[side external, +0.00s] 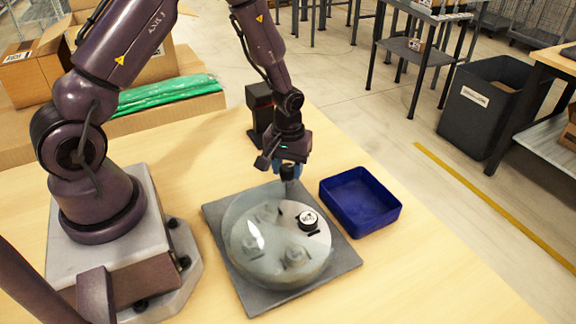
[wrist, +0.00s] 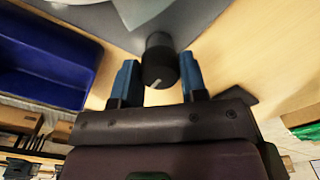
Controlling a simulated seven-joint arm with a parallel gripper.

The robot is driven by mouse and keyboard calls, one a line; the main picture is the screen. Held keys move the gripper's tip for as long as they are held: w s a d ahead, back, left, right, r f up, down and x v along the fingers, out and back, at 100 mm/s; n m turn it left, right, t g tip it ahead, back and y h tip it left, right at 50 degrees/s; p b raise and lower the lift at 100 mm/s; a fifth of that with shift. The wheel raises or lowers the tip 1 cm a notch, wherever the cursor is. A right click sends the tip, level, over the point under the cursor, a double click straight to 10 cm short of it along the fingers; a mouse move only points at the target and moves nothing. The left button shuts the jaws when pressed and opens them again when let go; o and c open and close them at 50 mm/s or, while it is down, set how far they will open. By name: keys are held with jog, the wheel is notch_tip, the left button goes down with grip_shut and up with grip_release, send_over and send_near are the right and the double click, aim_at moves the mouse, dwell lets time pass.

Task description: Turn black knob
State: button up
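The black knob (wrist: 160,62) is a short cylinder with a pale line on its end. In the wrist view it stands between the two blue fingers of my gripper (wrist: 160,80), with a narrow gap visible on each side. In the side external view my gripper (side external: 290,167) points down over the knob (side external: 289,173), at the far edge of a round device. My gripper looks open around the knob; contact cannot be made out. The device has a translucent round cover (side external: 245,245) and sits on a grey square plate (side external: 344,262).
A small black round part with a white label (side external: 308,220) sits on the disc. An empty blue tray (side external: 360,202) lies right of the plate. A dark box-shaped stand (side external: 259,112) is behind my gripper. The front right of the table is clear.

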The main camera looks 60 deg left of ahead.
jog(key=c, duration=0.3)
jog(key=m, duration=0.4)
jog(key=shift+m, duration=2.3)
jog(key=o, duration=0.9)
